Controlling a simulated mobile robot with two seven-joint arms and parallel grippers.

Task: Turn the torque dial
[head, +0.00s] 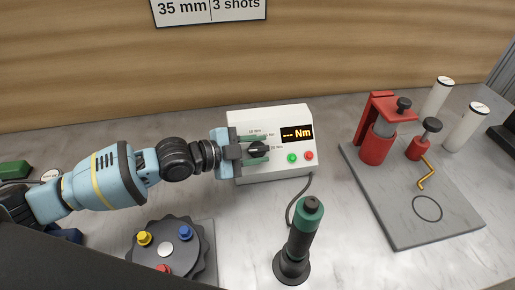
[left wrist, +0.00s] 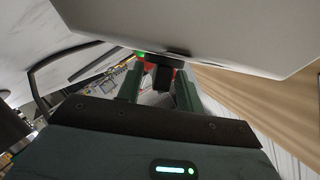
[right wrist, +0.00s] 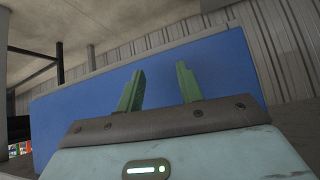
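A white control box (head: 285,116) stands on the bench against the wooden wall. Its display (head: 297,134) reads "--- Nm". The black torque dial (head: 258,149) is on the left of its front face, with small Nm labels around it. My left gripper (head: 258,148) reaches in from the left, its green fingers above and below the dial. In the left wrist view, the dark dial (left wrist: 159,74) lies between the fingertips, with a gap showing on each side. My right gripper (right wrist: 160,82) is open and empty, away from the box and outside the head view.
A green-topped black screwdriver (head: 305,230) stands upright in front of the box, a cable behind it. A dark round fixture (head: 170,248) with coloured knobs sits at lower left. A grey plate (head: 400,225) with red fixtures is at right. White cylinders (head: 466,127) stand behind it.

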